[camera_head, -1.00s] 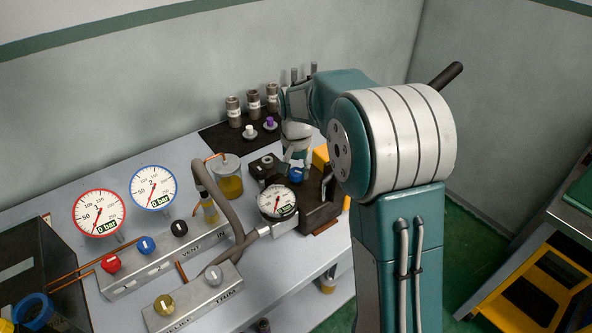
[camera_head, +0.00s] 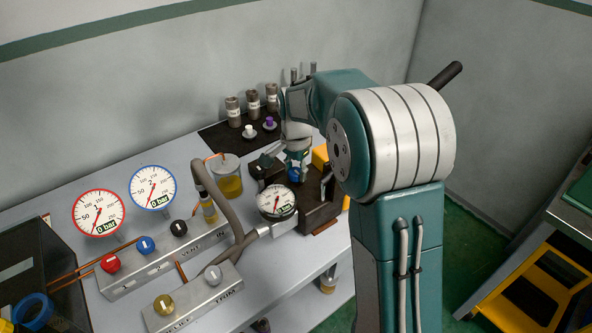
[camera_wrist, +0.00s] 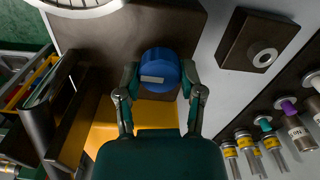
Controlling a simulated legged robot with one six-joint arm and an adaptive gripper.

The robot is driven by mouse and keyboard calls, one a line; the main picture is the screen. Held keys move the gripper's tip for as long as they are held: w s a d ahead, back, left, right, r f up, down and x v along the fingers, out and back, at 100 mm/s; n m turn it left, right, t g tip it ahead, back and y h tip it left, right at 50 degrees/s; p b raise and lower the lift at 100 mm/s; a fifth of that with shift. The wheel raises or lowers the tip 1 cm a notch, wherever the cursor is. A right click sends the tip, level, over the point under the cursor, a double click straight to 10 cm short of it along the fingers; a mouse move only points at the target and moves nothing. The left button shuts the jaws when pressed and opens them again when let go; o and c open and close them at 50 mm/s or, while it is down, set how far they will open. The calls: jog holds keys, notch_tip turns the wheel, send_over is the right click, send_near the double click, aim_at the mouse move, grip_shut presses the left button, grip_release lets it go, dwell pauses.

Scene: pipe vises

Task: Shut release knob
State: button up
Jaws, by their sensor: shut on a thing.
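The blue knob (camera_wrist: 160,69) with a white mark on its top sits on a dark block in the wrist view. In the head view the knob (camera_head: 294,175) is partly hidden under my gripper. My gripper (camera_wrist: 160,74) points down over it, with one finger on each side of the knob, shut on it. The head view shows my gripper (camera_head: 296,163) above the dark vise block (camera_head: 319,212), near the round gauge (camera_head: 276,202).
Two larger gauges, red-rimmed (camera_head: 98,213) and blue-rimmed (camera_head: 153,188), stand left. Fittings (camera_head: 253,103) stand at the back. A yellow cup (camera_head: 227,178) and hose (camera_head: 222,207) stand close left of the block.

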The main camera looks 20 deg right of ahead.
aim_at(294, 171)
jog(key=shift+s+a+f, duration=0.1)
jog(key=o, duration=1.1)
jog(key=shift+o, duration=0.2)
jog(key=shift+a, duration=0.1)
notch_tip(294, 171, up, 12)
